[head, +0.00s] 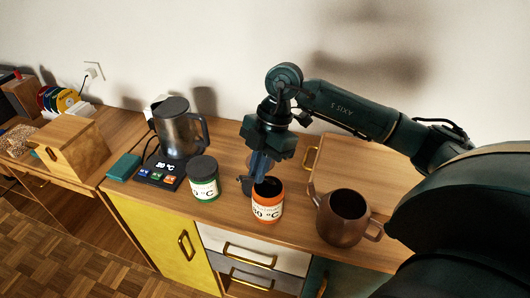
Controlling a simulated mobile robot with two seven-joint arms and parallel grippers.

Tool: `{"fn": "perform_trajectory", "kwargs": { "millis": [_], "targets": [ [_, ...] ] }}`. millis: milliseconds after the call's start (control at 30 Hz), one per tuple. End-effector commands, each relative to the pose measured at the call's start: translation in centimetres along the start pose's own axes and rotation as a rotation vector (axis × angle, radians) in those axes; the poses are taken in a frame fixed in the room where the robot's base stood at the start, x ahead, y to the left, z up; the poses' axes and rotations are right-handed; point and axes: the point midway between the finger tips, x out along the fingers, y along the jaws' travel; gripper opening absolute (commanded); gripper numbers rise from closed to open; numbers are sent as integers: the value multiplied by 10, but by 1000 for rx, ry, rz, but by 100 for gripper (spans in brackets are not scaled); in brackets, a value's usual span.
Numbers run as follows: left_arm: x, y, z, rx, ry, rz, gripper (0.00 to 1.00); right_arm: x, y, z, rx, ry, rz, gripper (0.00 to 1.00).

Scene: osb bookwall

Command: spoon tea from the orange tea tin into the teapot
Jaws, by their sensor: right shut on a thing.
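The orange tea tin (267,208) stands upright and open on the wooden cabinet top, with a white label and dark inside. My right gripper (261,172) points down just above its mouth and is shut on a thin thing, seemingly the spoon. The spoon is almost wholly hidden by the fingers and the tin, so its load cannot be seen. The brown teapot (337,229) stands open to the right of the tin, its handle on the right. A small dark thing, perhaps a lid (245,186), lies just left of the tin. My left gripper is not in view.
A green tin with a dark lid (204,178) stands left of the orange one. Further left are a dark kettle (176,134) and a black control panel (160,174). The cabinet's front edge is close to the tin and teapot.

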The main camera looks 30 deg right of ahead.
Motion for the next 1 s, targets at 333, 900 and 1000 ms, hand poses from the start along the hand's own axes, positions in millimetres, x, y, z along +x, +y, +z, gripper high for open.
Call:
{"fn": "perform_trajectory", "kwargs": {
  "millis": [333, 900, 1000],
  "targets": [
    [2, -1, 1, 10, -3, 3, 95, -5, 1, -17, -3, -149, 2, 0],
    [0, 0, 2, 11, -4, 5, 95, -38, 1, -37, -3, -215, 1, 0],
    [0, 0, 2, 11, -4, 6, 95, -41, 1, -39, -3, -222, 1, 0]
  ]
}}
